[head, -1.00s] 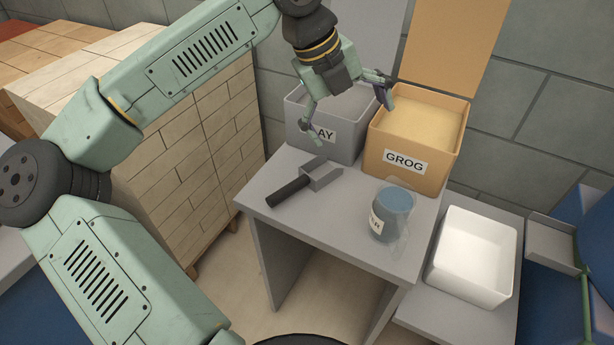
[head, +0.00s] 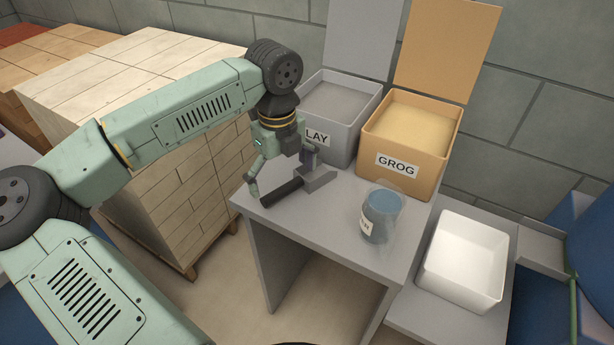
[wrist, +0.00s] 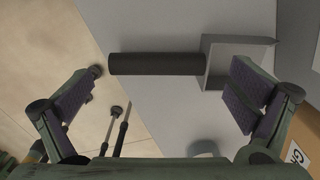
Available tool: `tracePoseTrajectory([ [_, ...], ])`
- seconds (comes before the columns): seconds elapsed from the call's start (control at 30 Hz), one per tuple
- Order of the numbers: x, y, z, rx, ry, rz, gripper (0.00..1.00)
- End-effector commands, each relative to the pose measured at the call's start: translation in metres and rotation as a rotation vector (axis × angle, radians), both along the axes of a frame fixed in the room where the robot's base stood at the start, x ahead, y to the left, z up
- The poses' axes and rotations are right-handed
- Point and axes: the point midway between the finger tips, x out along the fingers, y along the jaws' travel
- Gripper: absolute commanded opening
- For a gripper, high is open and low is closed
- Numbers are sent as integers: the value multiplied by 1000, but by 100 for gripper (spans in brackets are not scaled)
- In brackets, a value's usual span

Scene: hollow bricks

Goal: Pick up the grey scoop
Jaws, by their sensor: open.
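The grey scoop lies on the grey table, with a dark handle (head: 282,192) at the left and a grey open pan (head: 317,180) at the right. My gripper (head: 282,172) is open and empty, pointing down just above the scoop, one finger to the left of the handle and the other near the pan. In the wrist view the spread fingers of my gripper (wrist: 155,105) stand to either side, with nothing between them touching.
A grey clay bin (head: 340,140) and an orange grog bin (head: 440,150) stand at the table's back. A clear jug of blue water (head: 381,215) stands front right. A white tub (head: 465,262) sits lower right. Stacked pale bricks (head: 165,190) rise at the left.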

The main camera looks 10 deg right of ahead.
Motion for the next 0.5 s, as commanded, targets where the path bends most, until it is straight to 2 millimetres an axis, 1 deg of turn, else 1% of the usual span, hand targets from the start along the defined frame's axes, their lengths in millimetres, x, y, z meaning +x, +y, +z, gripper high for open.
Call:
tracePoseTrajectory([
  [0.07,-4,0,-10,-3,4,-1,100],
  [0.1,-3,0,-17,-2,2,1,100],
  [0.2,-2,0,-27,-1,0,1,100],
  [0.3,-2,0,-32,-1,0,1,100],
  [0.47,-2,0,-32,-1,-1,1,100],
  [0.5,-2,0,-32,-1,-1,1,99],
])
